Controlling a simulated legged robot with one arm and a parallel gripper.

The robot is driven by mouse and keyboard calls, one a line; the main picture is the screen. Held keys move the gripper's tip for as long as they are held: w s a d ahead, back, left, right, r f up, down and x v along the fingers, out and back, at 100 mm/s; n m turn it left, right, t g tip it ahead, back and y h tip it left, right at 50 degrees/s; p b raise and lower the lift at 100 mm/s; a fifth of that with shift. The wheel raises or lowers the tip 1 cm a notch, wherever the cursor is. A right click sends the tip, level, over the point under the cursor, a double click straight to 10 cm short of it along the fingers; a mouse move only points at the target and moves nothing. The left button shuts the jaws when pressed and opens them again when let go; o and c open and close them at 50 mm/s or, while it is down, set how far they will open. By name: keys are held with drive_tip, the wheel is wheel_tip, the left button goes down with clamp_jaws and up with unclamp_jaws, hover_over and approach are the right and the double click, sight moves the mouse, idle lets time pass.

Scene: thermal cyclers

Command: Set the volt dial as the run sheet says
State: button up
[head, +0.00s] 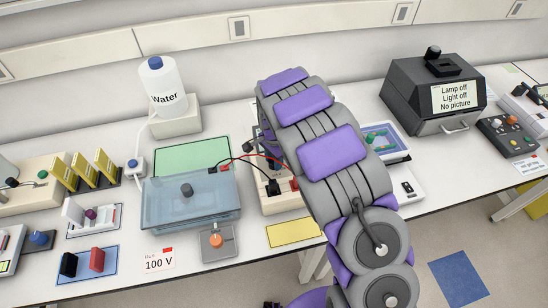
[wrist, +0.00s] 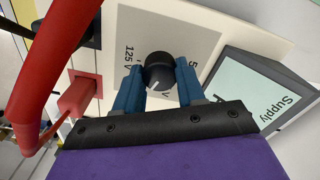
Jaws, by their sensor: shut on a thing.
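The run sheet card (head: 159,260) lies on the bench front and reads "Run 100 V". The power supply (head: 281,203) is mostly hidden behind my arm in the head view. In the wrist view its volt dial (wrist: 158,72) is a black round knob with a white pointer line, beside a grey scale panel (wrist: 185,42) marked "125 V" and another partly covered figure. My gripper (wrist: 160,84) has its blue fingers on either side of the dial, shut on it. The pointer runs toward the lower left of the knob in the wrist view. My gripper is hidden in the head view.
A red plug and cable (wrist: 75,98) sit close beside my gripper. A tilted "Supply" display (wrist: 262,95) stands on the other side. A clear blue tank (head: 190,212) is left of the supply, joined by red and black leads.

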sight(272, 160)
drive_tip(key=shift+r+m, duration=0.1)
drive_tip(key=shift+m, duration=0.7)
drive_tip(key=shift+w, duration=0.1)
drive_tip(key=o, duration=1)
drive_tip(key=shift+a, duration=0.2)
drive_tip(key=shift+o, duration=0.2)
wheel_tip(272, 160, up, 17)
drive_tip(key=p, duration=0.1)
